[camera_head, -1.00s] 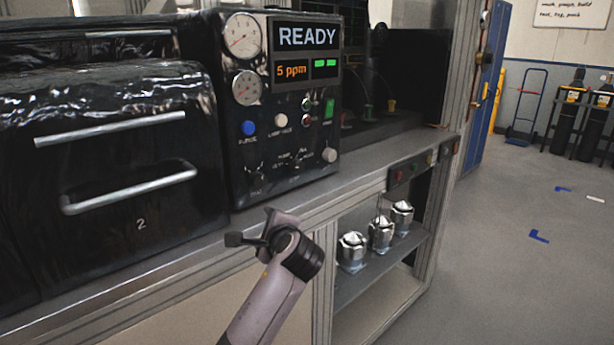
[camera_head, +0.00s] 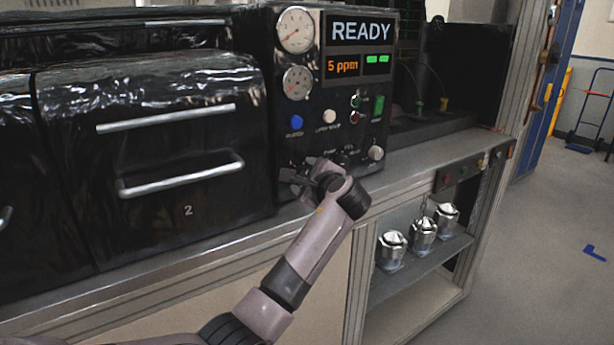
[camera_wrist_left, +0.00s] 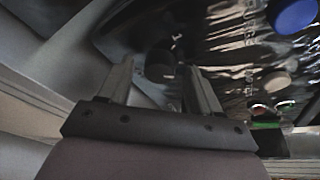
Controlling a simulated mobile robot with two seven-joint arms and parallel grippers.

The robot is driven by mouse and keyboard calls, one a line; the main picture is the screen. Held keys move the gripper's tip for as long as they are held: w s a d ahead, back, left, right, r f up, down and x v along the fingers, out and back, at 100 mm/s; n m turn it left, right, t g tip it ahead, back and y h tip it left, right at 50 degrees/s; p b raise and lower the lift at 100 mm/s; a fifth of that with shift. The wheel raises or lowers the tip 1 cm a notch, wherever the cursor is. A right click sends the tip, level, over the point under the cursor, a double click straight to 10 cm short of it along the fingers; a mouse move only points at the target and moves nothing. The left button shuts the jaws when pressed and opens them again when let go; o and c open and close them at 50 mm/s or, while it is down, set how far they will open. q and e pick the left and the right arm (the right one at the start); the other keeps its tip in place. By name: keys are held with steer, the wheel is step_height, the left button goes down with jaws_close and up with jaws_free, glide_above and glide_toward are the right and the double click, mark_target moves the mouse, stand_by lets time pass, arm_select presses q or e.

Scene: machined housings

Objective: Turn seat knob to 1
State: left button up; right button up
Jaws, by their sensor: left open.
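The black control panel (camera_head: 335,110) faces me with gauges, buttons and a row of small knobs along its bottom. My left gripper (camera_head: 308,174) is at the lower left corner of the panel, open. It covers the lower left knob in the head view, so that knob's setting and label are hidden. In the left wrist view the open fingers (camera_wrist_left: 158,68) point at the dark panel face. A dark, rounded, knob-like shape (camera_wrist_left: 160,56) shows between and beyond the tips; contact cannot be told. My right gripper is not in view.
Just left of the gripper is drawer 2 with bar handles (camera_head: 182,178). The blue button (camera_head: 296,122) is above the gripper and a pale knob (camera_head: 376,153) is to its right. The bench edge (camera_head: 240,240) runs below. Three metal housings (camera_head: 423,234) stand on the lower shelf.

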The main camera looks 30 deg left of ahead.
arm_select(q)
steer(key=shift+c, duration=0.4)
steer(key=c, duration=1)
steer(key=shift+o, duration=0.2)
